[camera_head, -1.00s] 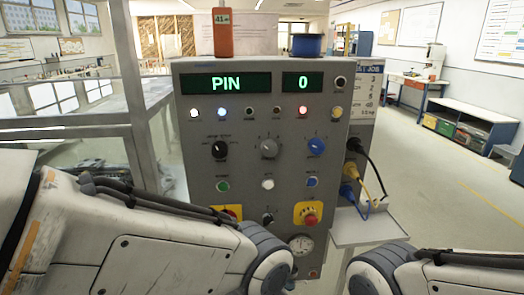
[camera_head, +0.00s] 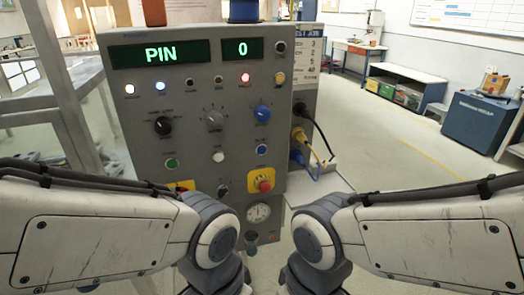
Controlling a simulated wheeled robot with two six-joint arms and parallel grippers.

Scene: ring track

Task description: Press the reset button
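A grey control panel (camera_head: 205,135) stands in front of me. A row of push buttons crosses its middle: a green button (camera_head: 171,163), a white button (camera_head: 218,157) and a blue button (camera_head: 261,149). Their small labels are too blurred to read surely, so I cannot tell which is reset. The large display (camera_head: 160,54) reads PIN and the small display (camera_head: 242,48) reads 0. My two arms come in from the lower left and lower right, in front of the panel's lower part. Both grippers are out of view.
Above the buttons are a black knob (camera_head: 163,126), a grey knob (camera_head: 214,119) and a blue knob (camera_head: 262,113). A red emergency button (camera_head: 264,184) on yellow sits lower, above a gauge (camera_head: 258,212). Cables (camera_head: 315,145) hang at the right side. Open floor lies right.

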